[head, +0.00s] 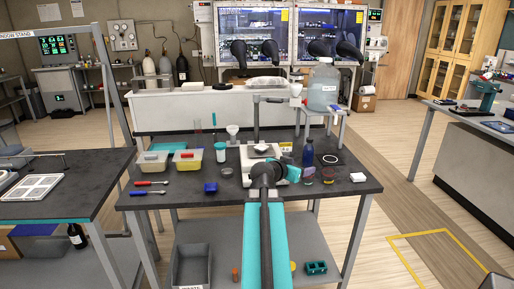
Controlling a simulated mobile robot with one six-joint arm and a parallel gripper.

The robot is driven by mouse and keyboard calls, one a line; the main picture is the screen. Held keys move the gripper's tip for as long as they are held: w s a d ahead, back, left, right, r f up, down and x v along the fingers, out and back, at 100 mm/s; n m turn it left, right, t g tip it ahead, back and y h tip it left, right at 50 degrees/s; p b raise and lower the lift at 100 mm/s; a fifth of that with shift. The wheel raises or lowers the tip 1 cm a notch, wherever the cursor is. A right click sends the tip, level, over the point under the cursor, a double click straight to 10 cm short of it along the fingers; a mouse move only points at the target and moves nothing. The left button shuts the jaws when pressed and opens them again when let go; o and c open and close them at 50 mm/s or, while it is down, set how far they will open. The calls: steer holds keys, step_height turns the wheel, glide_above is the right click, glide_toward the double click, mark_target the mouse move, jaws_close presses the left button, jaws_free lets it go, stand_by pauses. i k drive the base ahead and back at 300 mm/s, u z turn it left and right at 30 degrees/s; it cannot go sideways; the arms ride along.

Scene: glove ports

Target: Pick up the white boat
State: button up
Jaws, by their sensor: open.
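A small white piece (261,147), which looks like the white boat, sits on the light-coloured stand or balance in the middle of the dark-topped table (226,197). It is too small here to make out its shape clearly. My arm reaches up from the bottom of the head view and ends over the table.
A white block (358,177) is at the right. A large clear jug (323,88) stands behind on a raised stand.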

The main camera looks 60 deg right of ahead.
mark_target(261, 148)
steer(key=i, duration=0.9)
steer(key=u, duration=0.05)
